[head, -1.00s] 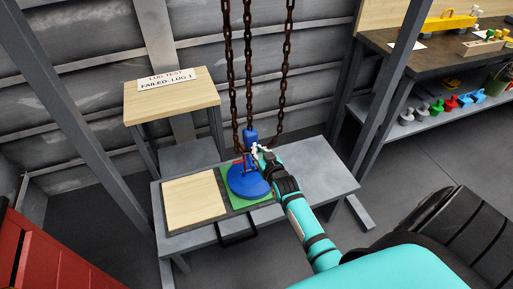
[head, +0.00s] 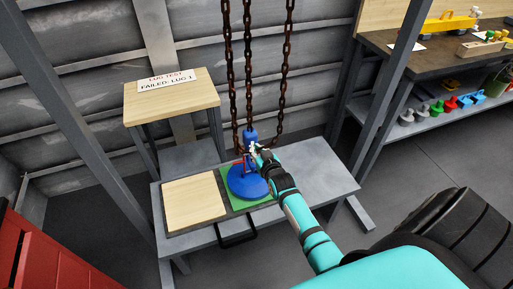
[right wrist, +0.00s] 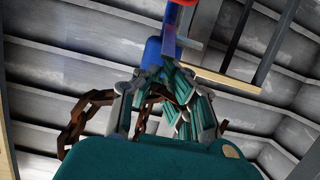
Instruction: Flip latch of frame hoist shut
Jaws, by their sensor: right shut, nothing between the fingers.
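The frame hoist hangs on rusty chains (head: 248,75), with a blue hoist block (head: 251,133) at their lower end. Below it a round blue piece (head: 247,183) with a small red part (head: 242,160) above it sits on a green mat (head: 233,203). My right gripper (head: 256,149) is beside the block, just below it and to its right; contact is unclear. In the right wrist view the gripper (right wrist: 168,92) is shut and empty, with the blue block (right wrist: 153,50) close beyond the fingers. I cannot make out the latch or its position. My left gripper is not in view.
A grey bench (head: 318,172) carries the mat and a bare wooden board (head: 194,203). A stand (head: 172,94) with a "FAILED: LUG 1" sign is behind left. A red cabinet (head: 45,262) is at lower left. A loose chain loop (right wrist: 85,120) hangs near the gripper.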

